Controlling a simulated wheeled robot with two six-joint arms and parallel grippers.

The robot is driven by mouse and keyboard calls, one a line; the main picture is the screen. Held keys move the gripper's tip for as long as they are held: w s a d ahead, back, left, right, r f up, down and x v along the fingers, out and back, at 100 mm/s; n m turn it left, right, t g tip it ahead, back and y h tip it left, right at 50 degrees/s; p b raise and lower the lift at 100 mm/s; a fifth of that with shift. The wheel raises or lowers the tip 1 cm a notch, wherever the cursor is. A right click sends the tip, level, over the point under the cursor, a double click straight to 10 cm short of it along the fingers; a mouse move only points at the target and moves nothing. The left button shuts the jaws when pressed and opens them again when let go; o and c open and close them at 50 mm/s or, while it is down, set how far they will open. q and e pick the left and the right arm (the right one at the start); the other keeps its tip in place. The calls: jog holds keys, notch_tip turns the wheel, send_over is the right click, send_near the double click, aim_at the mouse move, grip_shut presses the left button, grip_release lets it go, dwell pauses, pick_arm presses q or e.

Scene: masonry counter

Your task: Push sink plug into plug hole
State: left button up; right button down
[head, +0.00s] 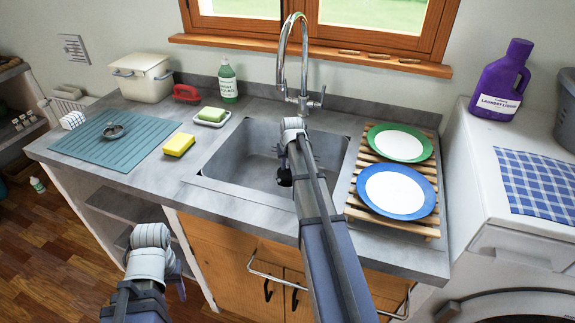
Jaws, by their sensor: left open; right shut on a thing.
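The grey sink (235,165) is set in the counter, and its plug hole is hidden, probably behind my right arm. My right gripper (285,168) is over the sink basin, shut on a small dark thing (284,178) that looks like the sink plug. Its shape is mostly hidden, and I cannot tell how high it is above the basin floor. My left gripper (178,277) is open in front of the counter, low at the left and away from the sink. A small round metal piece (113,131) lies on the teal mat.
The tall chrome tap (304,70) stands behind the sink. A slatted rack (366,157) with a green-rimmed plate (400,144) and blue-rimmed plate (396,192) is at right. A yellow sponge (178,145), soap dish (212,118) and teal mat (75,146) are at left.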

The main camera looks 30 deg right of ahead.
aim_at(289, 178)
jog(key=shift+f+b, duration=1.45)
jog(key=c, duration=0.7)
grip_release()
jog(key=shift+r, duration=0.1)
jog(key=shift+r, duration=0.1)
jog(key=p+v, duration=0.7)
jog(key=shift+s+r, duration=0.1)
jog(key=shift+r, duration=0.15)
jog(key=shift+r+p, duration=0.1)
jog(key=shift+p, duration=0.25)
